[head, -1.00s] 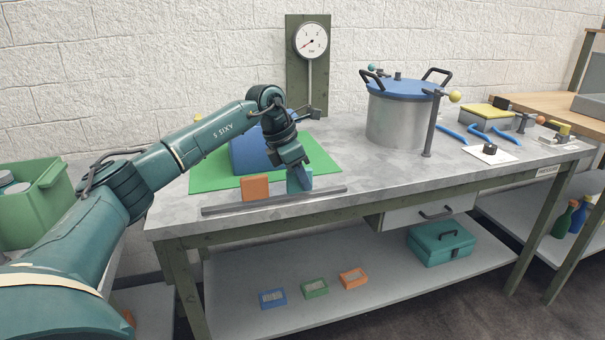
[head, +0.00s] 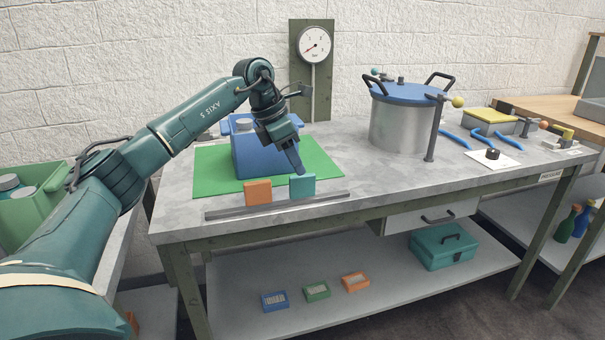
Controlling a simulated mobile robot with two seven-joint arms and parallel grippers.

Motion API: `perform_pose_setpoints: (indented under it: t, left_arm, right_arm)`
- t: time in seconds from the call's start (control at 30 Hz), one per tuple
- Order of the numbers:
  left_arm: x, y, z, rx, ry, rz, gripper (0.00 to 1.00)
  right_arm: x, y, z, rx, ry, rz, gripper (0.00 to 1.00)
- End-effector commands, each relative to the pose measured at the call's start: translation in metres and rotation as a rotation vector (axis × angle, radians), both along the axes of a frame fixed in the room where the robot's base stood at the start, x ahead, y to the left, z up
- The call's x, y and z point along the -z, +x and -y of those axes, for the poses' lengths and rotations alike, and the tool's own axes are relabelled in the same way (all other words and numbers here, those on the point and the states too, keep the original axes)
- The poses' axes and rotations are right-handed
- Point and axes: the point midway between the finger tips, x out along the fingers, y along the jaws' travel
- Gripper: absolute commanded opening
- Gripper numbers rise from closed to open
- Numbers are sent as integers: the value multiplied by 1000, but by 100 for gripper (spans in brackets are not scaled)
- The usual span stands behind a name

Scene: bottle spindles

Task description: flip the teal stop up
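The teal stop (head: 303,185) stands upright on the dark rail (head: 277,206) at the table's front edge. The orange stop (head: 258,192) stands upright to its left on the same rail. My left gripper (head: 299,170) points down just above and behind the teal stop's top edge. From here I cannot tell whether it touches the stop, nor how far its fingers are apart. My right gripper is out of view.
A blue crate (head: 258,155) stands on a green mat (head: 212,178) behind the stops. A large pot with a blue lid (head: 397,92) stands to the right, with an upright post (head: 434,132) in front. The grey table top between rail and pot is clear.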

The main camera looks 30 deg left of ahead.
Motion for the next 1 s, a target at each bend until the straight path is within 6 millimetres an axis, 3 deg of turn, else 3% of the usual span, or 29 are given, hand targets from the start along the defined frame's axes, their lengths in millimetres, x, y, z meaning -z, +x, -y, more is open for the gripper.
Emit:
perform_pose_setpoints:
  t: [0.1,0.33,1.0]
  left_arm:
    - [-27,-7,-7,-1,1,2,35]
    - [-55,-17,-15,1,0,1,35]
    - [-59,-18,-16,3,-1,-1,35]
  right_arm:
    - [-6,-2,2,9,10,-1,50]
    - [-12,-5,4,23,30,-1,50]
    - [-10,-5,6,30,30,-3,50]
